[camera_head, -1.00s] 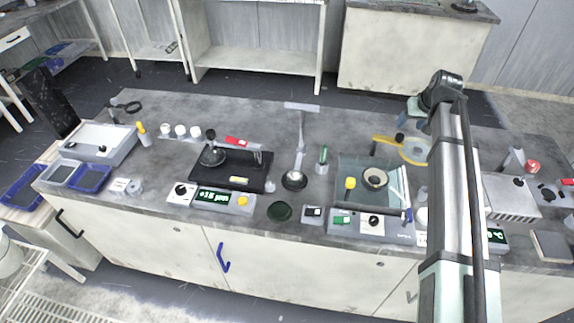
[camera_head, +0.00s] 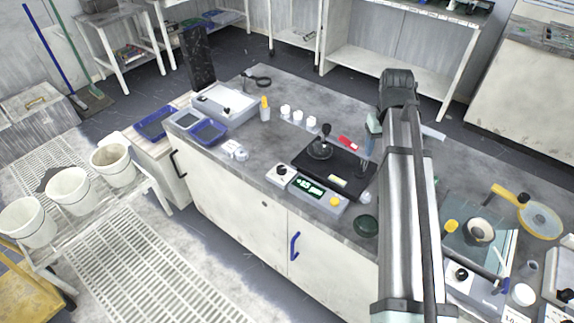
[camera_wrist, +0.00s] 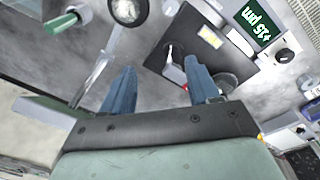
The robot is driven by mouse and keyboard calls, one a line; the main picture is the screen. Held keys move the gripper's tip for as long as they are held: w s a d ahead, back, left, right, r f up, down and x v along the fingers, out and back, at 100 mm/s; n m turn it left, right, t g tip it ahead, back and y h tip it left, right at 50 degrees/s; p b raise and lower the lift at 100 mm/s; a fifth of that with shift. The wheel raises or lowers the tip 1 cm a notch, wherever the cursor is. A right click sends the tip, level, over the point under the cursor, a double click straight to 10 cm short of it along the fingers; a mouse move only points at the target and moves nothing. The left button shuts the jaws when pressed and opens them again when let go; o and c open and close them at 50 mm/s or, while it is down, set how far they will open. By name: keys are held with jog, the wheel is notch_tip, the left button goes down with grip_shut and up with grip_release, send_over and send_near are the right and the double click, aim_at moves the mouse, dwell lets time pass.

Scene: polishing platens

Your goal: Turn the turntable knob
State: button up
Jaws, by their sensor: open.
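A control box with a black knob (camera_head: 282,171), a green display (camera_head: 309,187) and a yellow button (camera_head: 334,202) stands at the bench's front. In the wrist view, its display (camera_wrist: 267,18) and black knob (camera_wrist: 283,55) are at the upper right, apart from my fingers. A second box with a black knob (camera_head: 461,275) is at the lower right. I cannot tell from markings which knob is the turntable's. A black plate (camera_head: 314,178) carries a dark round-based piece (camera_head: 320,146). My gripper (camera_wrist: 160,67) is open and empty, above the bench near that plate; my arm partly hides it in the head view.
A red item (camera_head: 348,143), small white cups (camera_head: 299,117) and a yellow-capped bottle (camera_head: 265,110) stand behind or left of the plate.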

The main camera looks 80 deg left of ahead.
aim_at(282, 168)
jog(key=s+a+f+n, duration=0.1)
jog(key=s+a+n, duration=0.25)
jog(key=s, duration=0.55)
jog(key=s+a+n, duration=0.3)
jog(key=s+n, duration=0.2)
jog(key=s, duration=0.4)
jog(key=s+a+f+n, duration=0.1)
jog(key=s+a+n, duration=0.3)
jog(key=s, duration=0.4)
jog(key=shift+g+h, duration=0.3)
jog(key=shift+g, duration=0.1)
notch_tip(282, 168, down, 13)
jog(key=shift+s+f, duration=0.1)
jog(key=shift+s, duration=0.05)
jog(key=c, duration=1)
jog(key=shift+m, duration=0.25)
jog(key=shift+c, duration=0.2)
